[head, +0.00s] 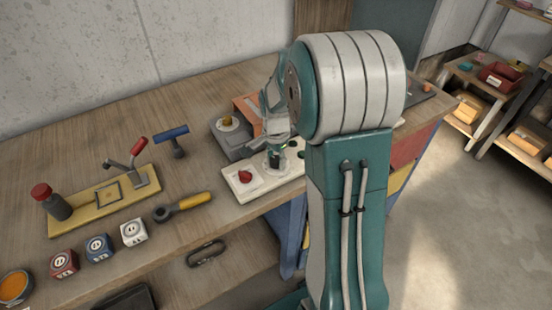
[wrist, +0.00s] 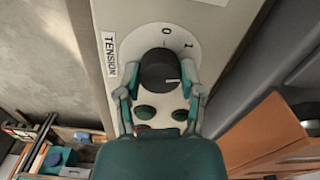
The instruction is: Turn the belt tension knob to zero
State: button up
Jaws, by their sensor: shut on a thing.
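The belt tension knob (wrist: 158,68) is black and round with a white pointer line, on a pale dial plate (wrist: 150,36) marked 0 and 1 beside a TENSION label (wrist: 109,54). The pointer line lies toward the lower right of the knob, nearly level, away from the 0 mark. My gripper (wrist: 159,88) has one finger on each side of the knob and is shut on it.
Dark green buttons (wrist: 146,113) and a partly hidden red one sit just below the knob. In the head view, a cream panel with a red knob (head: 245,176) lies beside my arm. A yellow-handled tool (head: 190,203) and blue-handled tool (head: 171,134) lie left on the bench.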

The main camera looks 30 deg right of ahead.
aim_at(275, 159)
jog(key=n, duration=0.4)
jog(key=shift+n, duration=0.3)
jog(key=n, duration=0.3)
jog(key=shift+n, duration=0.3)
jog(key=n, duration=0.3)
jog(key=shift+n, duration=2.1)
jog(key=shift+w, duration=0.1)
jog(key=o, duration=1.2)
jog(key=shift+r, duration=0.1)
notch_tip(275, 159, up, 12)
jog(key=shift+f, duration=0.2)
